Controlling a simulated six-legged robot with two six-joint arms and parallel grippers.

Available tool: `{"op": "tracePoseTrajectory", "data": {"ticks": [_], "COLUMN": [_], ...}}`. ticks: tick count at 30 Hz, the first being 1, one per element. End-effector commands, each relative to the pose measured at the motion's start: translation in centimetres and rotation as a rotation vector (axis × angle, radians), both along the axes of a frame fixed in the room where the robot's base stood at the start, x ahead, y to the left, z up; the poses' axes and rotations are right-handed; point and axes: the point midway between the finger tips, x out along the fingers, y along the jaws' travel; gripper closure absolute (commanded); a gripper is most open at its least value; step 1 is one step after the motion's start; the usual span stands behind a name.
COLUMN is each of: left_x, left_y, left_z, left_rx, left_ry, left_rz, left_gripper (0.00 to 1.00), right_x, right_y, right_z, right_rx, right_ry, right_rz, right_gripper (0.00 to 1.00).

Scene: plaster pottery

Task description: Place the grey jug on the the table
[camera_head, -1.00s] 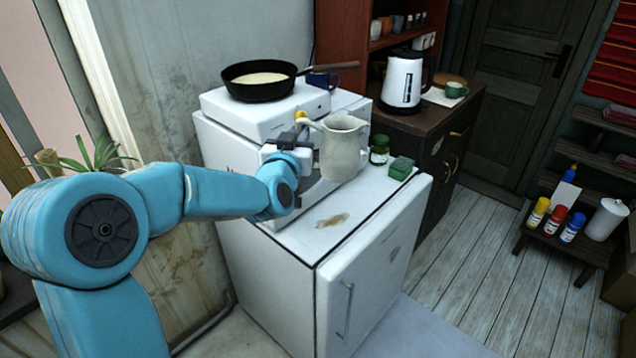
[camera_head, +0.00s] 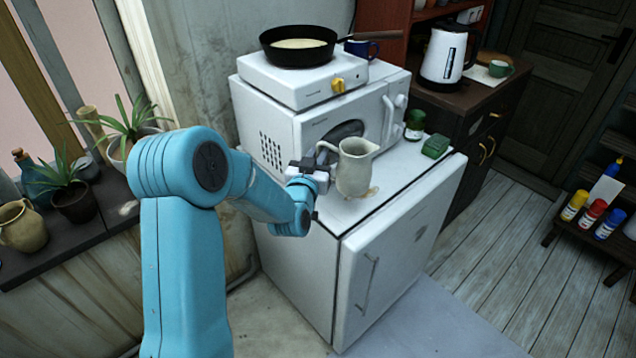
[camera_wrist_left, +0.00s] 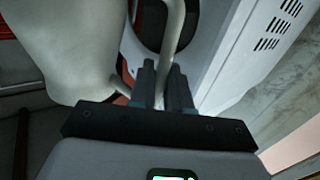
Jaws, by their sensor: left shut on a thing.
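The grey jug (camera_head: 356,167) is upright in front of the microwave, over the top of the white fridge. My left gripper (camera_head: 322,166) is at the jug's left side, shut on its handle. In the left wrist view, the jug (camera_wrist_left: 70,45) fills the upper left, and its handle (camera_wrist_left: 174,40) runs down between the fingers of my left gripper (camera_wrist_left: 161,85). I cannot tell whether the jug's base touches the fridge top. My right gripper is not in view.
The microwave (camera_head: 275,137) stands on the fridge (camera_head: 400,235) with a hot plate and black pan (camera_head: 298,45) above. A green jar (camera_head: 415,124) and green box (camera_head: 436,146) stand right of the jug. At left, a dark shelf (camera_head: 60,235) holds plants and an olive-tan jug (camera_head: 22,226).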

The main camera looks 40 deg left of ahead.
Motion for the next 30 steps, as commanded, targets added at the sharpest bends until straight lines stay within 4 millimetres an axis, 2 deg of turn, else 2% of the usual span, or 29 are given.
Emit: {"op": "tracePoseTrajectory", "data": {"ticks": [1, 4, 11, 16, 19, 30], "left_x": [0.0, 0.0, 0.0, 0.0, 0.0, 0.0], "left_y": [0.0, 0.0, 0.1, 0.1, 0.0, 0.0], "left_z": [-1.4, -3.5, -5.7, -8.3, -9.0, -9.4], "left_rx": [-0.003, -0.001, 0.001, 0.000, 0.001, 0.002], "left_ry": [0.002, 0.000, -0.004, -0.001, -0.004, -0.005], "left_rz": [0.002, 0.001, 0.001, 0.002, 0.001, 0.001], "left_gripper": [1.00, 1.00, 1.00, 1.00, 1.00, 1.00], "right_x": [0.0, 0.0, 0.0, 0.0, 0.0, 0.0], "right_y": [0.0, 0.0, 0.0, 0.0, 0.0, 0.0], "right_z": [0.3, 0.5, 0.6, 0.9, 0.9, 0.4], "right_rx": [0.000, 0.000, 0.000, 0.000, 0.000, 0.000], "right_ry": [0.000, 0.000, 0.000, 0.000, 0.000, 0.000], "right_rz": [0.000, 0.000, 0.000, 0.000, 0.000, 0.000], "right_gripper": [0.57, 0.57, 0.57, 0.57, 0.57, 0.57]}}
